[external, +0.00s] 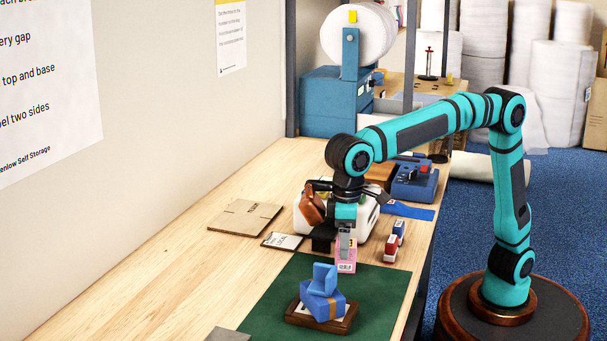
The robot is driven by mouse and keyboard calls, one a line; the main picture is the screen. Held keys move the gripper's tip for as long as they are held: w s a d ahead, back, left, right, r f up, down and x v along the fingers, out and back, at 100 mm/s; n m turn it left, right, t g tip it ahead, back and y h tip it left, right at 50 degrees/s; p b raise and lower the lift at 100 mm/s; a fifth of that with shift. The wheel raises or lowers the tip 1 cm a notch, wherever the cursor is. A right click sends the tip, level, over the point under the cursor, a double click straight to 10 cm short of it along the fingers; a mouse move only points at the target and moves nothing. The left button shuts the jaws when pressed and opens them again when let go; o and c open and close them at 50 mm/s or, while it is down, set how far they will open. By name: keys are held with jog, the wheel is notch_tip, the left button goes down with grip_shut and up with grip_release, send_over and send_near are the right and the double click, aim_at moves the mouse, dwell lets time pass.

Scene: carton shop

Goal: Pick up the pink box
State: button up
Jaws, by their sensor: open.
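The pink box (346,267) is small, with a white barcode label on its lower front. It is at the far edge of the green mat, behind the blue items. My gripper (345,246) points down directly over the pink box and overlaps its upper part in the picture. The jaws are open. I cannot tell whether the fingers are around the box or in front of it, or whether they touch it.
On the green mat (265,305), a blue stepped object (322,306) sits on a brown wooden base (307,319) close in front. Red and blue small blocks (391,247) stand to the right. A white container (369,221) stands behind.

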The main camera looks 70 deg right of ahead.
notch_tip(320, 180, down, 4)
jog(key=shift+s+r, duration=0.1)
jog(key=shift+r, duration=0.1)
jog(key=shift+c, duration=0.2)
jog(key=c, duration=1)
